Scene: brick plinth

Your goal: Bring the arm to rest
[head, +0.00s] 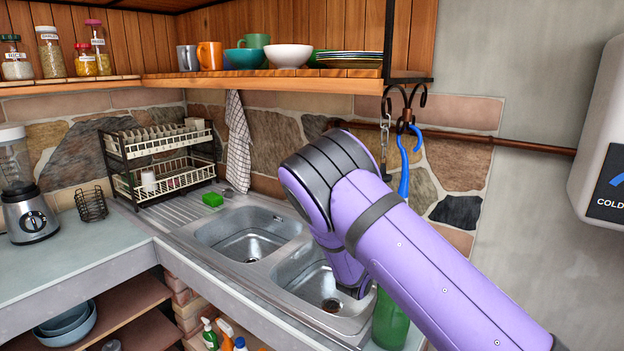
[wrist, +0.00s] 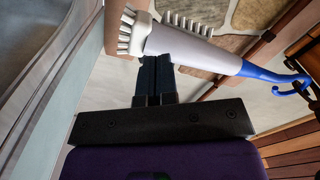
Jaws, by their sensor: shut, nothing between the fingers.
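My purple arm crosses the right half of the head view, bent above the double sink (head: 240,262). My gripper is hidden behind the arm in that view. In the wrist view my gripper (wrist: 154,78) is shut, its two dark fingers together with nothing between them. A white brush with a blue hooked handle (wrist: 195,50) shows just beyond the fingertips. I cannot tell whether they touch. In the head view the blue handle (head: 403,162) hangs from a dark metal hook, and the brush head is hidden by my arm.
A wooden shelf (head: 250,84) with mugs and bowls spans above the sink. A dish rack (head: 160,165), green sponge (head: 212,199) and blender (head: 27,210) stand left. A green bottle (head: 390,322) is partly behind my arm. A white wall unit (head: 603,130) is at right.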

